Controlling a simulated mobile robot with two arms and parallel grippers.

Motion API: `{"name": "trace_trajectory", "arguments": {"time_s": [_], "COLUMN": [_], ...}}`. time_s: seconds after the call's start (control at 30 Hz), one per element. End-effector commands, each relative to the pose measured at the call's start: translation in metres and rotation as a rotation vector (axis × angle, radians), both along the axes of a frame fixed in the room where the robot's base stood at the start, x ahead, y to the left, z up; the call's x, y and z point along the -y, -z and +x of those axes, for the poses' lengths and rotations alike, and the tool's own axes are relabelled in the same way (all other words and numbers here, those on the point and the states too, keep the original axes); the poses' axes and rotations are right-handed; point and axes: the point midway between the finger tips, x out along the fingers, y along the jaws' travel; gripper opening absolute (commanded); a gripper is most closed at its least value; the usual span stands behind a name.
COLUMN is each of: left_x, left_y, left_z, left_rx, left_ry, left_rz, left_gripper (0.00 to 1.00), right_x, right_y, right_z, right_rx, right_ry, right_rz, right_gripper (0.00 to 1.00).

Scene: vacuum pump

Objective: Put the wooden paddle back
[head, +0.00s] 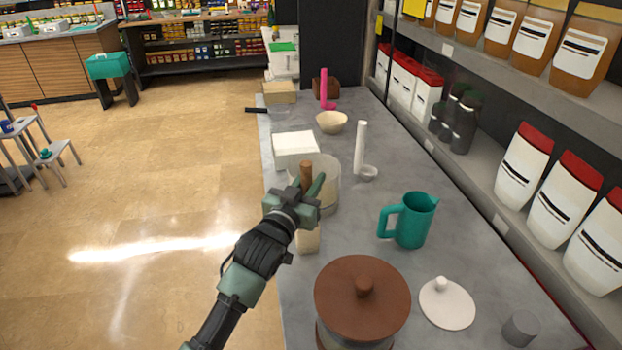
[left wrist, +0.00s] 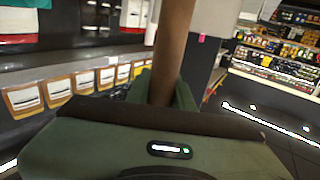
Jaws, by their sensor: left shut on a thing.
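The wooden paddle (head: 306,176) is in my left gripper (head: 312,188), upright over the left edge of the grey counter. Its brown handle rises between the fingers, and a pale wooden part (head: 307,240) shows below the hand. In the left wrist view the brown handle (left wrist: 173,45) stands between the green fingers (left wrist: 163,92). The hand hides the paddle's middle, and I cannot tell whether its lower end touches the counter. My right gripper is not in view.
A clear round container (head: 329,190) stands just behind the hand, partly hidden. A white box (head: 295,145), white ladle (head: 360,150), teal jug (head: 414,222), brown-lidded pot (head: 340,294) and white lid (head: 447,305) are on the counter (head: 390,160). Shelves line the right side.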

Motion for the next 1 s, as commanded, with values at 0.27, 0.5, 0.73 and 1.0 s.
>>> {"name": "trace_trajectory", "arguments": {"time_s": [0.27, 0.5, 0.73, 1.0], "left_x": [0.000, 0.000, 0.000, -0.016], "left_y": [0.001, 0.001, -0.002, 0.002], "left_z": [0.000, 0.000, 0.000, -0.038], "left_rx": [0.001, 0.001, 0.001, 0.000], "left_ry": [0.000, 0.000, 0.000, 0.000], "left_rz": [-0.001, -0.001, 0.000, -0.002], "left_gripper": [0.00, 0.44, 0.44, 0.44], "right_x": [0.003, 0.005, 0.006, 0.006], "right_y": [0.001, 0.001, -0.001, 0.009], "right_z": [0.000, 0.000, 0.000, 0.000], "right_rx": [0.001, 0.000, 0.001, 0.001], "right_ry": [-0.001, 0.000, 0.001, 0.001], "right_rz": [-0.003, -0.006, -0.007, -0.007], "right_gripper": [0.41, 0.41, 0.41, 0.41]}}
